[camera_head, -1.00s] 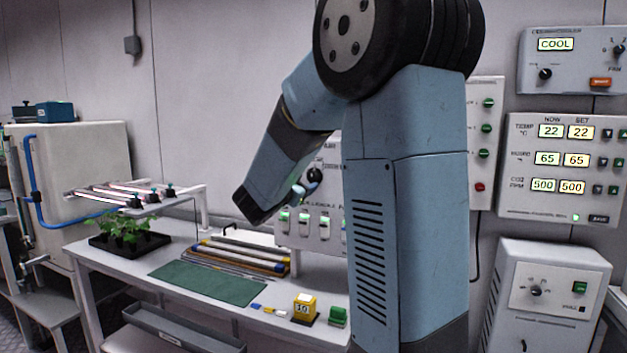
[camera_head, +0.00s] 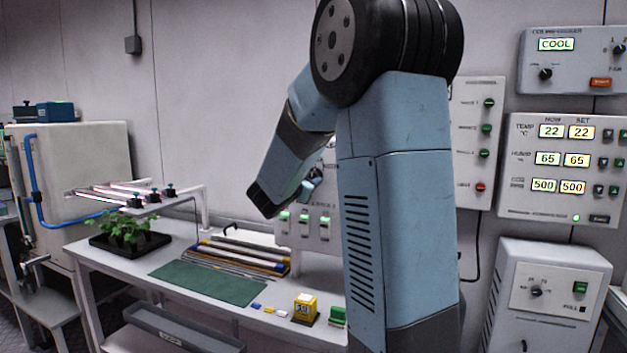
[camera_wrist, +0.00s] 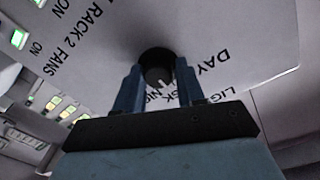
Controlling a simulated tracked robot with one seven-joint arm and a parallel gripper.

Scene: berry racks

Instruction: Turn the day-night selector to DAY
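The selector is a round black knob (camera_wrist: 158,66) on a pale panel, seen in the wrist view. DAY is printed to its right, and NIGHT just below it is partly covered. A small pale mark shows on the knob's lower face, but its setting is not clear. My gripper (camera_wrist: 159,72) has its two blue fingers on either side of the knob. I cannot tell whether they press on it. In the head view my gripper (camera_head: 312,183) is at the panel (camera_head: 318,235), and my arm hides much of the panel and the knob.
Several green-lit switches line the panel below the knob. A bench below holds a green mat (camera_head: 208,283), a plant tray (camera_head: 130,240), tube lamps and a yellow box (camera_head: 304,308). Control boxes, including a climate panel (camera_head: 562,206), are on the wall at right.

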